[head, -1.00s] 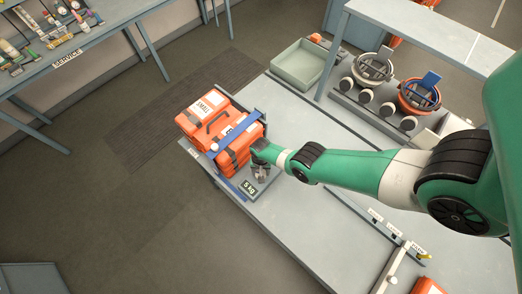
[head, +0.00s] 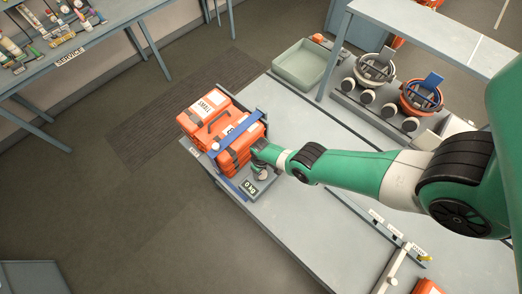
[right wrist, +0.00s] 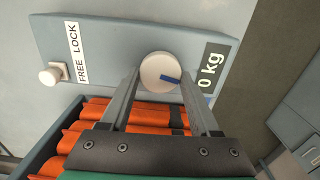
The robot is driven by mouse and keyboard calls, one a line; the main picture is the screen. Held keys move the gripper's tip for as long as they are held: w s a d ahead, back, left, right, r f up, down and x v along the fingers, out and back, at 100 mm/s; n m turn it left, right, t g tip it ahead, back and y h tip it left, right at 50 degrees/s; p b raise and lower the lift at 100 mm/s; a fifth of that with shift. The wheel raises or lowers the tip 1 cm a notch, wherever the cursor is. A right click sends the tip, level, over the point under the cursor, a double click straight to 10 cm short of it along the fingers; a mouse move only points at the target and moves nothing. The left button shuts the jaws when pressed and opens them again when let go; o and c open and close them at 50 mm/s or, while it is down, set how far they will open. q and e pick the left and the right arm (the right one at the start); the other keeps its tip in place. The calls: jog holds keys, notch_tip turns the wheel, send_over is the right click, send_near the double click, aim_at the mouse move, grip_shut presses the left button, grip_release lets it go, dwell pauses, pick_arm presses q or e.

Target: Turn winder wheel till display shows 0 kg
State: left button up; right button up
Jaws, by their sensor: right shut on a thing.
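The display (head: 251,188) on the winder unit reads 0 kg in the head view, and it also reads 0 kg in the right wrist view (right wrist: 210,66). The winder wheel (right wrist: 160,72) is a round white disc with a blue mark pointing toward the display. My right gripper (right wrist: 163,88) is shut on the wheel, one finger on each side of it. In the head view my right gripper (head: 260,172) is at the unit, beside the orange sets, and largely covers the wheel. My left gripper is not in view.
A white knob (right wrist: 50,76) stands by the FREE LOCK label (right wrist: 81,53). A grey-green tray (head: 304,64) and two mask bowls stand at the back. The bench middle is clear.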

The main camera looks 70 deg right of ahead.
jog(key=shift+n, duration=1.3)
jog(key=o, duration=1.4)
jog(key=shift+c, duration=0.2)
